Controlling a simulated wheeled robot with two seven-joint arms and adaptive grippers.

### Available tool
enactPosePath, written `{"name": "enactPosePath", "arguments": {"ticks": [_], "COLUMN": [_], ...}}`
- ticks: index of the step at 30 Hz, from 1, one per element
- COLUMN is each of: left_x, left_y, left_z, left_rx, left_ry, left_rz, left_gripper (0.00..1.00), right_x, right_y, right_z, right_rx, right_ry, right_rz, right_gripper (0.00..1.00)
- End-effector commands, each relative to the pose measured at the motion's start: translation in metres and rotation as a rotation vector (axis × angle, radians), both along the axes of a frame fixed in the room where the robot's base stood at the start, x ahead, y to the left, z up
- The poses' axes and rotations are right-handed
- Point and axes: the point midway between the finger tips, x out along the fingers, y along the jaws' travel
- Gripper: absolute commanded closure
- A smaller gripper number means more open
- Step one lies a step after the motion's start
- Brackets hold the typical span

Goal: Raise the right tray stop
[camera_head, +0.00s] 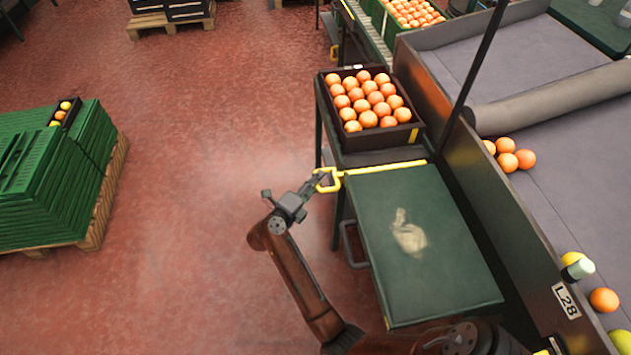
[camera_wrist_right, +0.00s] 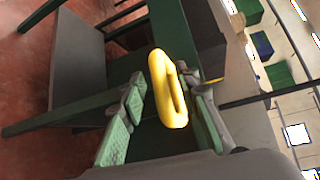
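The right tray stop is a yellow bar (camera_head: 385,167) lying across the stand between the orange crate and the green panel. Its yellow loop handle (camera_head: 328,181) sticks out past the left edge. My right gripper (camera_head: 315,184) is at this handle. In the right wrist view the yellow handle (camera_wrist_right: 168,88) is between the two fingers of the open gripper (camera_wrist_right: 165,95). It is close to the right-hand finger, with a gap to the left-hand finger; contact is not clear. My left gripper is not in view.
A dark crate of oranges (camera_head: 366,100) sits just behind the bar. The green panel (camera_head: 425,245) in front holds a pale glove-like item (camera_head: 408,234). A grey conveyor (camera_head: 580,180) with loose fruit runs along the right.

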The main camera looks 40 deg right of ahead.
Motion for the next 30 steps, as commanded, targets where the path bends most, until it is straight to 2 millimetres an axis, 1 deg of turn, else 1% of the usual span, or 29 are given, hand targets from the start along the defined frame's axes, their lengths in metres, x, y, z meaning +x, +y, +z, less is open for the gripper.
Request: {"name": "enactPosePath", "arguments": {"ticks": [5,6,18,30], "left_x": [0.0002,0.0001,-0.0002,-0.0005], "left_y": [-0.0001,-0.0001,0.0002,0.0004], "left_z": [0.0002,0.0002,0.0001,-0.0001], "left_rx": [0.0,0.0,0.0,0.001], "left_ry": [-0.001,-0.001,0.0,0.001], "left_rz": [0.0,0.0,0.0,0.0], "left_gripper": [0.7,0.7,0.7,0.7], "right_x": [0.0001,0.0001,0.0,-0.0002], "right_y": [0.0001,0.0001,0.0003,0.0004], "right_z": [0.0005,0.0005,0.0001,-0.0005], "right_rx": [0.0,0.0,0.0,0.001], "right_ry": [-0.001,-0.001,0.0,0.001], "right_rz": [0.0,0.0,0.0,0.0], "right_gripper": [0.71,0.72,0.99,1.0]}}
